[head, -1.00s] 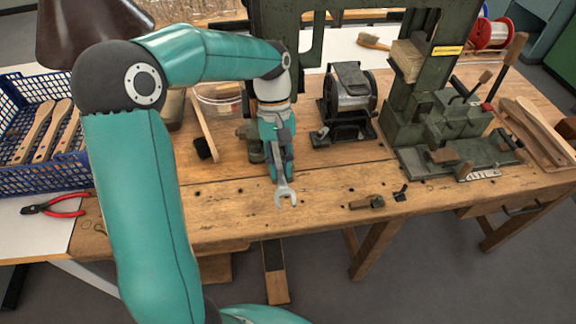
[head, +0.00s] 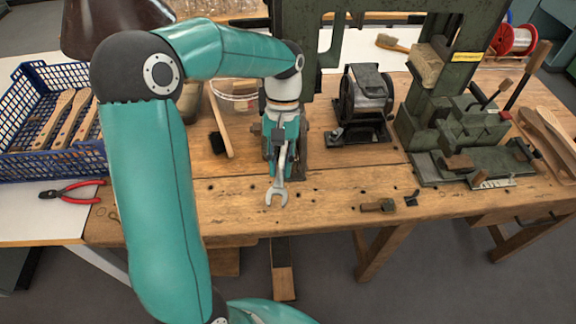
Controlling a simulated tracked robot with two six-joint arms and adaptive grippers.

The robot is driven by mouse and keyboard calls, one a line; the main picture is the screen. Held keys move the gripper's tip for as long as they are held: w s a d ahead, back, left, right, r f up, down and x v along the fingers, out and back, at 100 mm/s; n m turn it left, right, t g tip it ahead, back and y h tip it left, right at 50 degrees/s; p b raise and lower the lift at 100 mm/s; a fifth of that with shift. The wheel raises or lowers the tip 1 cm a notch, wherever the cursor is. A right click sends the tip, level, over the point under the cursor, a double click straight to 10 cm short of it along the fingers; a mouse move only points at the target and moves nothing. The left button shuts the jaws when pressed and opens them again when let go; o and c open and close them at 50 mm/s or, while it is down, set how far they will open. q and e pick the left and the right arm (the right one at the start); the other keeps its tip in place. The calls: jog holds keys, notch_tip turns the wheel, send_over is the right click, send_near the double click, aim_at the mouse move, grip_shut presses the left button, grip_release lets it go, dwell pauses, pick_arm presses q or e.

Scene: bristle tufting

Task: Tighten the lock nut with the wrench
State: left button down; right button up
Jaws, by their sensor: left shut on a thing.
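My left gripper (head: 281,160) points down over the middle of the workbench and is shut on a metal wrench (head: 277,194). The wrench's open-ended jaw hangs below the fingers, towards the bench's front edge. The rest of the wrench is partly hidden by the gripper. I cannot make out the lock nut. The green tufting machine (head: 425,125) stands at the right, apart from the wrench. My right gripper is not in view.
A blue crate (head: 70,166) of wooden brush handles and red pliers (head: 72,190) are at the left. A black brush (head: 217,143) lies beside the gripper. A dark roller device (head: 364,100) stands right of it. The front strip of the wooden workbench (head: 225,210) is mostly clear.

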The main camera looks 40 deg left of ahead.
pick_arm(q)
jog(key=shift+s+a+m+g, duration=0.3)
jog(key=shift+s+a+m, duration=0.1)
jog(key=shift+a+m, duration=0.15)
jog(key=shift+s+a+m+y+p, duration=0.2)
jog(key=shift+s+a+m+y, duration=0.1)
jog(key=shift+a+m, duration=0.3)
jog(key=shift+s+a+m+y+p, duration=0.2)
jog(key=shift+s+a+m+y, duration=0.05)
jog(key=shift+a+m, duration=0.35)
jog(key=shift+s+a+m+y+p, duration=0.2)
jog(key=shift+s+a+m+y, duration=0.1)
jog(key=shift+a+m, duration=0.3)
jog(key=shift+d, duration=0.2)
jog(key=shift+w+d+n+h, duration=0.25)
jog(key=shift+d+n, duration=0.35)
jog(key=shift+n, duration=0.15)
jog(key=shift+r, duration=0.15)
jog(key=shift+r+p, duration=2.7)
jog(key=shift+r, duration=0.25)
